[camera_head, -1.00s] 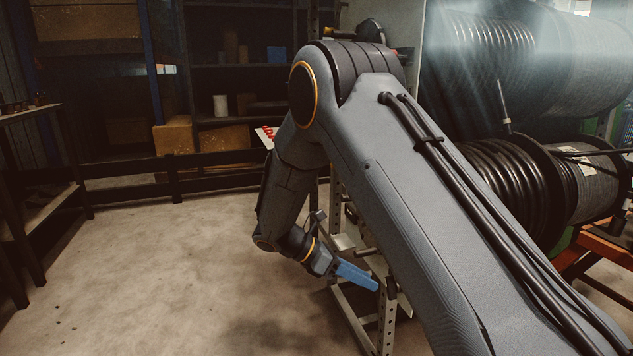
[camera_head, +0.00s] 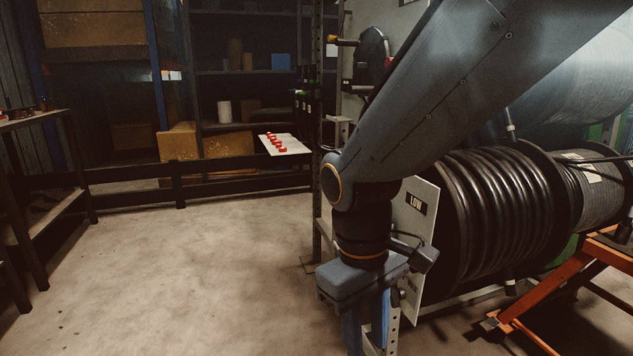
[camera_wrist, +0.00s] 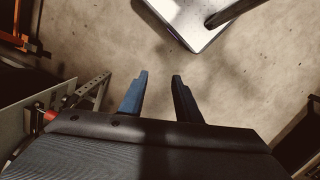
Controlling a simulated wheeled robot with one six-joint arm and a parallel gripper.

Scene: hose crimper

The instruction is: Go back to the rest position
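My gripper (camera_head: 366,325) hangs below my wrist near the middle of the head view and points down. Its two blue fingers run toward the bottom edge of that view, in front of a perforated metal post. In the wrist view my gripper (camera_wrist: 160,78) shows two fingers standing apart, with only bare concrete floor between their tips. It is open and holds nothing.
A "LOW" sign plate (camera_head: 415,222) and a black hose reel (camera_head: 500,215) stand close right of my wrist. An orange frame (camera_head: 560,290) is at lower right. A white panel with red knobs (camera_head: 283,144) sits behind. Floor (camera_head: 180,280) at left is clear.

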